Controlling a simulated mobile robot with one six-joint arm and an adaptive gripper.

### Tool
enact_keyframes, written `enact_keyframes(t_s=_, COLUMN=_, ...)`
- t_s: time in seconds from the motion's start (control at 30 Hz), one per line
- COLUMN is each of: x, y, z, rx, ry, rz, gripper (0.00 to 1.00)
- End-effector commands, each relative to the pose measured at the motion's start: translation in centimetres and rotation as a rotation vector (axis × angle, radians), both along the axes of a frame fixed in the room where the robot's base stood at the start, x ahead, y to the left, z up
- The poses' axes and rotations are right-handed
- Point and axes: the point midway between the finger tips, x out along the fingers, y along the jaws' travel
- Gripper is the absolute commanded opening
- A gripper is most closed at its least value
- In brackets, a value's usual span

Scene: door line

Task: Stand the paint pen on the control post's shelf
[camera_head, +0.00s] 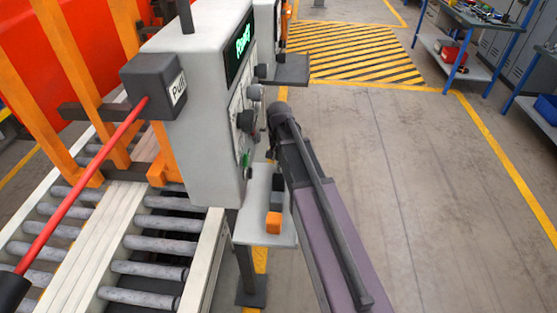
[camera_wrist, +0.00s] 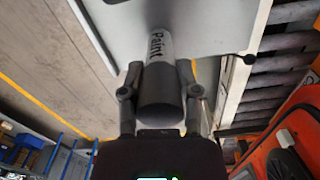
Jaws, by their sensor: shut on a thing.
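The paint pen (camera_wrist: 158,50) shows in the wrist view as a thick cylinder with a white part lettered "Paint" and a dark grey end. My gripper (camera_wrist: 160,97) is shut on it, one finger on each side of the dark part. The white end points away from me and overlaps a pale grey surface; I cannot tell whether they touch. In the head view the control post (camera_head: 200,140) stands left of my arm, its pale shelf (camera_head: 258,236) low on its right side.
An orange and dark block (camera_head: 273,223) sits on the shelf. Knobs (camera_head: 246,121) stick out of the post's panel near my wrist. A roller conveyor (camera_head: 150,245) and a red bar (camera_head: 90,180) lie left. A farther shelf (camera_head: 290,68) stands behind.

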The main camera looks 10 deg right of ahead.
Motion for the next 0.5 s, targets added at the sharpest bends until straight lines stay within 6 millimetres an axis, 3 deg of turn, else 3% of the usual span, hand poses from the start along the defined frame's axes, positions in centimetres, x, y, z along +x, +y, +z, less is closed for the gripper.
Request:
enact_keyframes(t_s=0.47, x=0.00, y=0.06, z=-0.44, rx=0.000, ry=0.000, rz=0.001, gripper=0.00)
enact_keyframes(t_s=0.5, x=0.00, y=0.07, z=-0.30, rx=0.000, ry=0.000, rz=0.001, gripper=0.54)
